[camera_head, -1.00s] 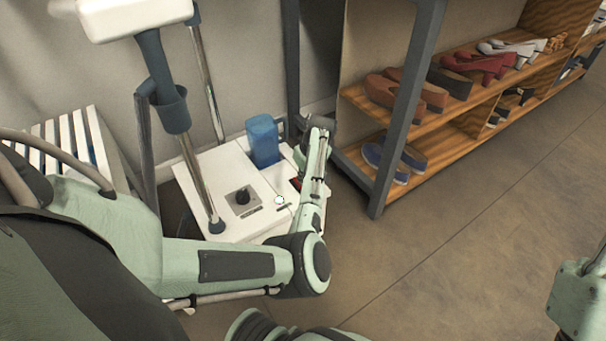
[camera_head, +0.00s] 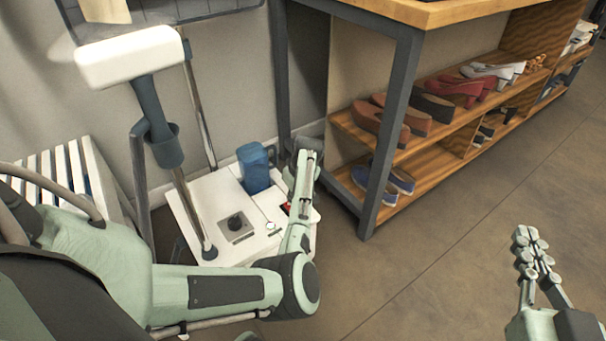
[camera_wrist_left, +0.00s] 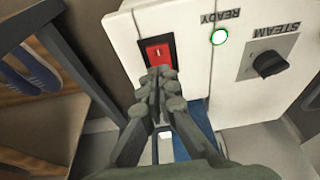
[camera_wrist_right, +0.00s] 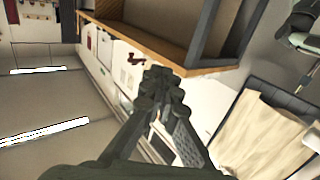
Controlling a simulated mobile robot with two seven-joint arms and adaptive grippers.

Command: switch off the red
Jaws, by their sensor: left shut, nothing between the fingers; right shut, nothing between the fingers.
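The red rocker switch (camera_wrist_left: 158,51) sits in a black frame on the white steam unit (camera_wrist_left: 122,35). In the head view only a bit of the red switch (camera_head: 286,207) shows beside my left arm. My left gripper (camera_wrist_left: 162,76) is shut and empty, its tips right at the switch's near edge in the left wrist view. I cannot tell whether they touch it. The READY lamp (camera_wrist_left: 219,37) has a green ring and a bright white centre. The STEAM knob (camera_wrist_left: 271,64) is black. My right gripper (camera_head: 527,240) is shut and empty over open floor.
A blue water tank (camera_head: 256,167) stands at the back of the unit. A pole with a white steamer head (camera_head: 130,57) rises at its left. A wooden shoe shelf (camera_head: 440,150) with a dark metal post (camera_head: 388,135) stands to the right. The floor (camera_head: 440,265) there is clear.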

